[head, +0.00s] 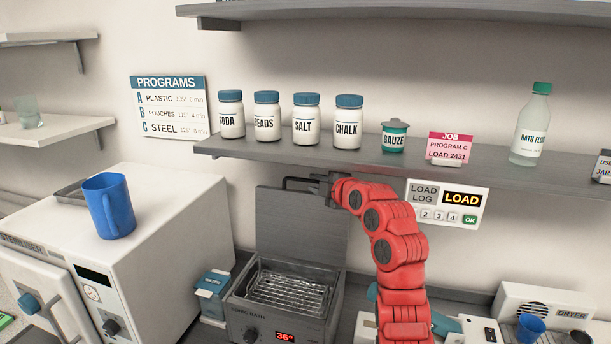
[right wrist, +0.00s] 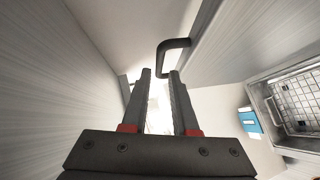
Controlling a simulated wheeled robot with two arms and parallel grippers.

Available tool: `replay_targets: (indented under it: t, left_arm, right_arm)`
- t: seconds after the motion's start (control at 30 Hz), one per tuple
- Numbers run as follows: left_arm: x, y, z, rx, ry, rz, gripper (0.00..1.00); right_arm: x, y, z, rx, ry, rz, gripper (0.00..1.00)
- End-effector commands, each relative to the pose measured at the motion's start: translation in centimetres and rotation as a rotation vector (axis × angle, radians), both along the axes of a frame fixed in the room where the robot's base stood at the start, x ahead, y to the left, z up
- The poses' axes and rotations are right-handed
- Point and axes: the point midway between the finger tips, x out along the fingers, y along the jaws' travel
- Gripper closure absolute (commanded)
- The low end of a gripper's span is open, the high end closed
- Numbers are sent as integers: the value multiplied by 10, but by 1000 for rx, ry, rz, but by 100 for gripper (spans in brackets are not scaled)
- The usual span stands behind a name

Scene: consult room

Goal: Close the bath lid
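The sonic bath (head: 270,315) stands on the counter with a wire basket (head: 287,290) inside. Its grey lid (head: 300,225) is open and stands upright behind the basin. A dark handle (head: 290,183) sits at the lid's top edge. My right gripper (head: 322,184) is at the lid's top, beside the handle. In the right wrist view my right gripper (right wrist: 160,82) has its fingers apart. The bent end of the handle (right wrist: 160,58) shows at the gap between the fingertips; I cannot tell whether it touches them. The lid (right wrist: 225,35) also shows there. My left gripper is not in view.
The shelf (head: 400,162) with jars and a bottle (head: 531,125) runs just above my right gripper. A steriliser (head: 150,255) with a blue jug (head: 109,206) on it stands left. A blue box (head: 213,292) is beside the bath. A dryer (head: 545,300) stands right.

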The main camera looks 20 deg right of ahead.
Motion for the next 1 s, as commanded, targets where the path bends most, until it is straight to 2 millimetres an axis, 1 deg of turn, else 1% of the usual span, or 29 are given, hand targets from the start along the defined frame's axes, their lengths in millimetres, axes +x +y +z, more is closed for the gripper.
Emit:
replay_targets:
  t: [0.03,0.2,0.4,0.57,0.83,0.9,0.97,1.0]
  left_arm:
    - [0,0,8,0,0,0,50]
    - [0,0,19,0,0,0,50]
    - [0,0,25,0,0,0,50]
    - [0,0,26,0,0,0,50]
    - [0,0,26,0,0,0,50]
    - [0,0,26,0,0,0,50]
    - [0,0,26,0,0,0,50]
    - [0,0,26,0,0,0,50]
  right_arm:
    - [9,3,1,4,5,3,73]
    - [35,7,-8,2,5,1,73]
    - [52,10,-13,3,2,1,73]
    - [58,11,-14,0,-2,-1,73]
    - [58,11,-15,-1,-1,0,73]
    - [58,11,-15,0,-1,0,85]
    - [58,11,-15,0,-1,0,96]
    - [58,11,-15,0,-1,0,100]
